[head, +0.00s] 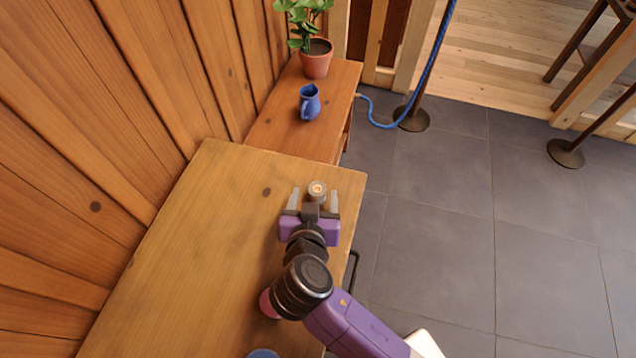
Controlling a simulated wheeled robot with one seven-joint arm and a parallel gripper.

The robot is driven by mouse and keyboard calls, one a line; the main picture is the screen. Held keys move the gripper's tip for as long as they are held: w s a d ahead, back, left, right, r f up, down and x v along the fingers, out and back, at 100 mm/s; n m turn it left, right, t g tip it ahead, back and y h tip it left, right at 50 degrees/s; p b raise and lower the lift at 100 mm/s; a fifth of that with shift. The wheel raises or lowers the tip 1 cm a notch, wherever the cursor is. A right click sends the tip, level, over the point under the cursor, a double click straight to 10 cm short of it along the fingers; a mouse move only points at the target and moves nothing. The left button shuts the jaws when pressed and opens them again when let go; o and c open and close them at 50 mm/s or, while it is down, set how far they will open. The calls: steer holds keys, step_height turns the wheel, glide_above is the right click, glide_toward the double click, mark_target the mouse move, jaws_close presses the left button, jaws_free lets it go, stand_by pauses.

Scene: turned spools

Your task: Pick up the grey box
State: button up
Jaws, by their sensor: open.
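No thing plainly shaped like a grey box shows in the head view. My wrist and arm hide part of the table.
A pink thing (267,304) is partly hidden by my arm, and a blue thing (263,353) is cut off at the bottom edge. Beyond, a lower bench (275,130) holds a blue pitcher (310,103) and a potted plant (316,62). A plank wall borders the left.

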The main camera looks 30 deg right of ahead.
mark_target(317, 188)
steer(key=p+x, duration=0.1)
steer(key=x, duration=0.6)
steer(key=shift+d+p, duration=0.25)
steer(key=shift+p, duration=0.15)
jaws_close()
steer(key=shift+r, duration=0.1)
